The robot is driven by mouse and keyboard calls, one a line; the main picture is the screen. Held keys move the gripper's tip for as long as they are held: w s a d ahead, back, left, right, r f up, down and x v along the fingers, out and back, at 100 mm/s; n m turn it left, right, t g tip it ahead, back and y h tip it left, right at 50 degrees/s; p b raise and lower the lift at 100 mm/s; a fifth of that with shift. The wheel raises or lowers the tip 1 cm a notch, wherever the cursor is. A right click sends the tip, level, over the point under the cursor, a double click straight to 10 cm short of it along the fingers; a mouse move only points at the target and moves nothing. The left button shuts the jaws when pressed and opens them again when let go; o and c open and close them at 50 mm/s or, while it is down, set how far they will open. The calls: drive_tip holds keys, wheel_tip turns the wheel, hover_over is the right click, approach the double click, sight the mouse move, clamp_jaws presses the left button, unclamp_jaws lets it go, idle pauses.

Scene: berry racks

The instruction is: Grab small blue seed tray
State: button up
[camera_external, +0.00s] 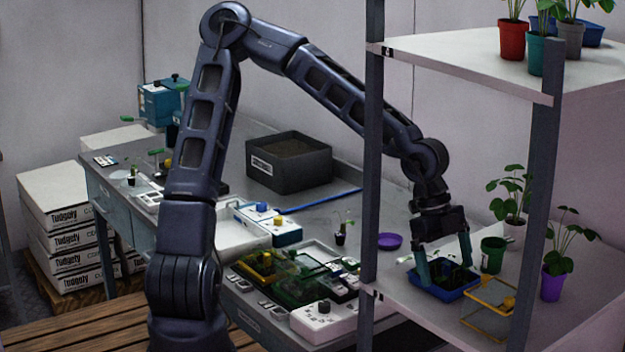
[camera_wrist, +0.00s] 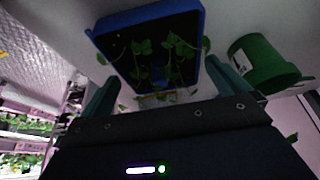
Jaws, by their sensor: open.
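The small blue seed tray (camera_external: 437,292) sits on the lower rack shelf and holds dark soil and seedlings. In the wrist view the blue tray (camera_wrist: 196,18) fills the upper middle, with green leaves inside it. My gripper (camera_external: 443,272) is pointed down over the tray, with one teal finger at its left side and one at its right. In the wrist view the fingers of my gripper (camera_wrist: 168,92) stand apart on both sides of the tray's near end. I cannot tell whether the fingers touch the tray.
A green pot (camera_external: 492,256) stands close right of the tray; it also shows in the wrist view (camera_wrist: 262,62). A yellow wire frame (camera_external: 482,318) lies in front right. A purple pot plant (camera_external: 552,284) is farther right. A rack post (camera_external: 373,150) stands left; the upper shelf (camera_external: 450,52) is overhead.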

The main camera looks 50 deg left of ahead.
drive_tip(key=shift+d+f, duration=0.1)
drive_tip(key=shift+f, duration=0.25)
drive_tip(key=c, duration=0.8)
drive_tip(key=shift+r, duration=0.15)
